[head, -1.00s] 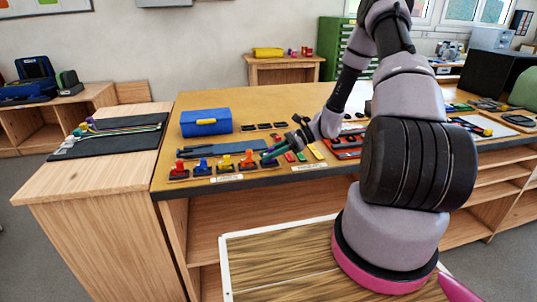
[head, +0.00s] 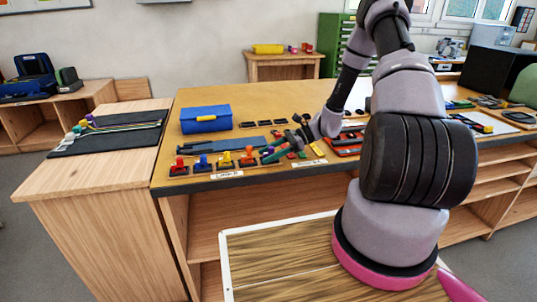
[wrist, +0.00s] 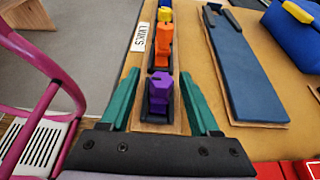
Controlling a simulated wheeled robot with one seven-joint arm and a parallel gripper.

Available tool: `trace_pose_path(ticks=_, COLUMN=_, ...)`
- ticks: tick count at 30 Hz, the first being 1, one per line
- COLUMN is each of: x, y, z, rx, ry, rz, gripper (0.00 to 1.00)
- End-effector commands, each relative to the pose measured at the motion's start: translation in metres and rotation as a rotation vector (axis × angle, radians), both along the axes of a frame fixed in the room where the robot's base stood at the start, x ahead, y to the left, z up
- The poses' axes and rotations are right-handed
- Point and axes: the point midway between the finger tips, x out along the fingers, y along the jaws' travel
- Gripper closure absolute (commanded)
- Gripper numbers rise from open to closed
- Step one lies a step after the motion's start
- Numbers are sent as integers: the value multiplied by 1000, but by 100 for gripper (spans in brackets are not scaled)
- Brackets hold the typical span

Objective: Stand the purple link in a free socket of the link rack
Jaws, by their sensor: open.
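The purple link (wrist: 159,92) stands upright in a dark holder at the near end of a row of coloured links. It also shows, small, in the head view (head: 267,151). My gripper (wrist: 159,76) is open, with one green finger on either side of the purple link. A gap shows between the link and each finger, so nothing is held. In the head view my gripper (head: 284,149) is low over the front of the workbench. I cannot tell for sure which fixture is the link rack; a row of dark pieces (head: 263,125) lies behind the links.
Orange (wrist: 163,46), yellow (head: 225,160), blue (head: 202,163) and red (head: 180,167) links stand along the bench's front edge. A blue box (head: 206,122) stands behind. My arm hides part of the bench.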

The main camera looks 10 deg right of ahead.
Motion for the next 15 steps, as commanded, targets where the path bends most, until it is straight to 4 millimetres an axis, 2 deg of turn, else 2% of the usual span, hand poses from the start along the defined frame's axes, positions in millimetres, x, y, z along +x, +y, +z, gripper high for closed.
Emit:
trace_pose_path(ticks=5, x=1, y=-17, z=7, rx=-2, ry=-2, rz=-4, gripper=38)
trace_pose_path(ticks=15, x=2, y=-79, z=32, rx=-3, ry=-2, rz=-2, gripper=38)
